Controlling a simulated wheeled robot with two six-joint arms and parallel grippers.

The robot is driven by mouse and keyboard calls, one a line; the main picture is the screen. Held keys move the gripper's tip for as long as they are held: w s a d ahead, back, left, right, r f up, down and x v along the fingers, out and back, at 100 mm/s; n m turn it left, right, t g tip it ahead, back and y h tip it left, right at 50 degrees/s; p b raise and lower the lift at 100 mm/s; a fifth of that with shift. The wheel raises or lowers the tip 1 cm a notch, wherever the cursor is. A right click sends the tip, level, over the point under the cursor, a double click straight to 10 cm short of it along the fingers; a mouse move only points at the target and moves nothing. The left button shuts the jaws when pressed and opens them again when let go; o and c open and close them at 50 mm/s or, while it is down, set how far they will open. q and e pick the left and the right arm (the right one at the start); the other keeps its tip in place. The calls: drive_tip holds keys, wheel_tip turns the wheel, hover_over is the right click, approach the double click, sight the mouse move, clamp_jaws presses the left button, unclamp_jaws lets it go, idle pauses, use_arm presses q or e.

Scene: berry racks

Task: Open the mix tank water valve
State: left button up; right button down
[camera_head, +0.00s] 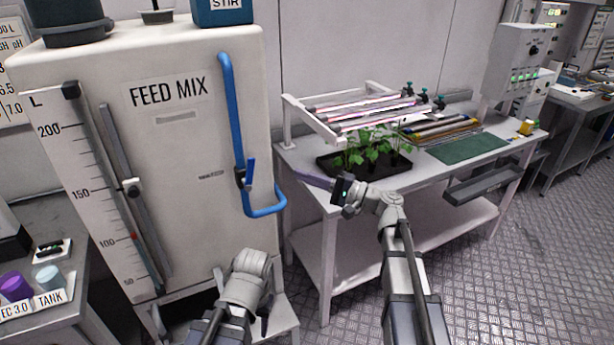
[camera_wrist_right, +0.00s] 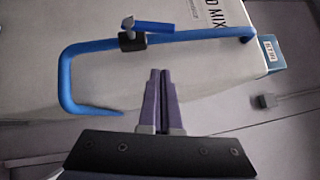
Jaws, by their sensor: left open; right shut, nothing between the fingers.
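The white FEED MIX tank (camera_head: 190,140) stands at left with a blue water pipe (camera_head: 229,95) on its face. The valve has a dark body (camera_head: 241,178) and a blue lever (camera_head: 251,172). In the right wrist view, the lever (camera_wrist_right: 152,27) lies roughly along the pipe (camera_wrist_right: 200,35), slightly offset. My right gripper (camera_head: 303,177) is shut and empty, to the right of the valve and apart from it. Its purple fingers (camera_wrist_right: 160,75) point toward the pipe area in the wrist view. My left arm shows low in front of the tank; its fingers are hidden.
A white table (camera_head: 320,190) at right holds a black tray (camera_head: 325,163) of green plants, a rack of tubes and a green mat (camera_head: 468,147). The pipe's lower bend (camera_head: 268,212) sticks out beside the table. A side bench with cups (camera_head: 15,287) is at lower left.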

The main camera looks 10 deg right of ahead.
sight(248, 173)
drive_tip(key=w+a+r+p, duration=0.1)
drive_tip(key=a+r, duration=0.1)
drive_tip(key=a, duration=0.7)
drive_tip(key=shift+w+p, duration=0.3)
drive_tip(key=shift+a, duration=0.1)
drive_tip(key=p, duration=0.1)
drive_tip(key=a+r+n+p, duration=0.1)
drive_tip(key=p, duration=0.1)
drive_tip(key=shift+s+a+g+h, duration=0.2)
drive_tip(key=shift+s+g+h, duration=0.05)
drive_tip(key=shift+g+h, duration=0.05)
drive_tip(key=shift+w+d, duration=0.1)
